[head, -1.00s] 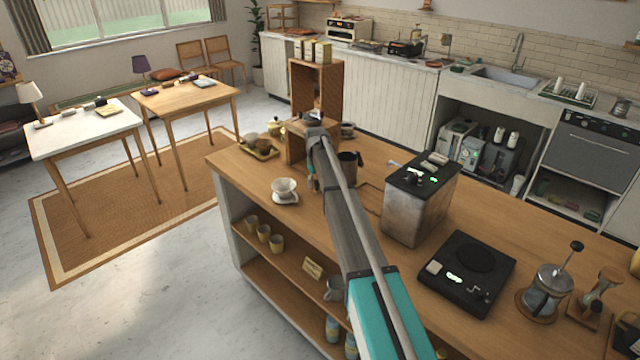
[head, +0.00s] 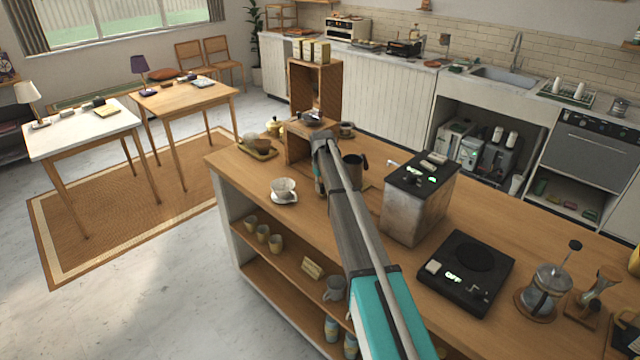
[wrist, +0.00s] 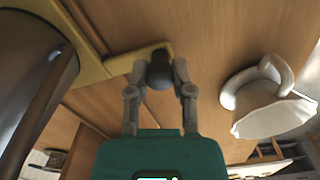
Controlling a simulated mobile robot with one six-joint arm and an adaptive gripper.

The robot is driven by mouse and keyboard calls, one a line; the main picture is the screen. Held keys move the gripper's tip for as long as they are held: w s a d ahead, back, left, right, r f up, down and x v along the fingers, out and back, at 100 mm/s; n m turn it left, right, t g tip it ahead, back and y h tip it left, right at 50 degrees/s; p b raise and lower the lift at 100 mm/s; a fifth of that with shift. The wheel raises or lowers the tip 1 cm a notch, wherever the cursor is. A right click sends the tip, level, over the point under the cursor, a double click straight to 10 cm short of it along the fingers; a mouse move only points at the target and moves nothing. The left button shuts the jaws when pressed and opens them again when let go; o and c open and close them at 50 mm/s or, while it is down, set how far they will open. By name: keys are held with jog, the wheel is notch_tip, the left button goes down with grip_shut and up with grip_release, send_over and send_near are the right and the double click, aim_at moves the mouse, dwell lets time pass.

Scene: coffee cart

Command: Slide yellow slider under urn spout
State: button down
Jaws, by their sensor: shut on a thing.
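The yellow slider (wrist: 93,68) shows in the wrist view as a flat yellow strip on the wooden counter, with a dark round knob (wrist: 160,70) at its end. My gripper (wrist: 160,72) is shut on this knob, one finger on each side. A dark metal pitcher (wrist: 30,75) stands at the slider's left in the wrist view; it also shows beside my arm in the head view (head: 354,171). A metal urn with a black top (head: 410,212) stands right of the pitcher. My arm hides the slider and fingertips in the head view.
A white dripper (wrist: 268,100) sits close to the right of my gripper in the wrist view, and left of my arm in the head view (head: 283,187). A wooden shelf box (head: 315,88) stands behind. A black scale (head: 467,272) lies right of the urn.

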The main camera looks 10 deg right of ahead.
jog(key=s+d, duration=0.3)
jog(key=s, duration=0.1)
jog(key=s+d, duration=0.3)
jog(key=s, duration=0.1)
jog(key=s+d, duration=0.3)
jog(key=s, duration=0.1)
jog(key=shift+s, duration=0.15)
jog(key=shift+c, duration=2.4)
grip_release()
jog(key=shift+d, duration=0.1)
